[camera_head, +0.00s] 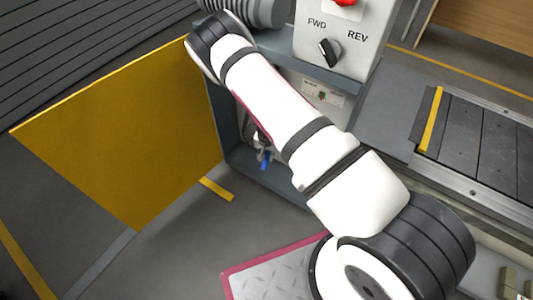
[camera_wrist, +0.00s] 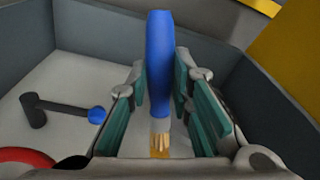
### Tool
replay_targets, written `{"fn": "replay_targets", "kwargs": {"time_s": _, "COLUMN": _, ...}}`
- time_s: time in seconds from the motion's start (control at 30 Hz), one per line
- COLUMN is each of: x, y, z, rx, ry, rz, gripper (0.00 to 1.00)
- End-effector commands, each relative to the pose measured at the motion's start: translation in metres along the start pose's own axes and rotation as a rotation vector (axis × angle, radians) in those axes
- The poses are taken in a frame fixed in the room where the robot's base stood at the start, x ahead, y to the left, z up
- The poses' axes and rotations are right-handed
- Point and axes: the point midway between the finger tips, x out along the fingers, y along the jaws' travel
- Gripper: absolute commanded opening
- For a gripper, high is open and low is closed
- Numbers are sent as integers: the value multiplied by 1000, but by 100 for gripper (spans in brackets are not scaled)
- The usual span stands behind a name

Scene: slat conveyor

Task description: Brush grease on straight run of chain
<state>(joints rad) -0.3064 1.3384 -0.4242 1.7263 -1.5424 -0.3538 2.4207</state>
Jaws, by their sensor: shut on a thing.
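In the wrist view my gripper (camera_wrist: 160,108) has its two teal-padded fingers on either side of a brush (camera_wrist: 159,62) and is shut on it. The brush has a thick blue handle pointing up and away in the picture, and short tan bristles (camera_wrist: 160,142) towards the bottom. In the head view my white arm crosses the middle and hides much of the open conveyor housing (camera_head: 234,138). A small blue piece (camera_head: 265,160) shows beside the arm there; I cannot tell if it is the brush handle. I cannot make out the chain in either view.
Grey walls (camera_wrist: 90,40) surround the gripper in the wrist view, with a dark rod with a blue end (camera_wrist: 97,115) and a red curved thing (camera_wrist: 25,156) at left. A yellow panel (camera_head: 130,130), the FWD/REV control box (camera_head: 337,40) and the slats (camera_head: 480,140) show in the head view.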

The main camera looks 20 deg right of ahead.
Motion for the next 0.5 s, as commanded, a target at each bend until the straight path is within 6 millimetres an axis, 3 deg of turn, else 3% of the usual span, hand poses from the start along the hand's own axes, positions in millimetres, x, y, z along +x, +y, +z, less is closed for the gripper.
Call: {"fn": "replay_targets", "kwargs": {"time_s": 0.5, "x": 30, "y": 1, "z": 2, "rx": 2, "ry": 0, "rz": 0, "gripper": 0}}
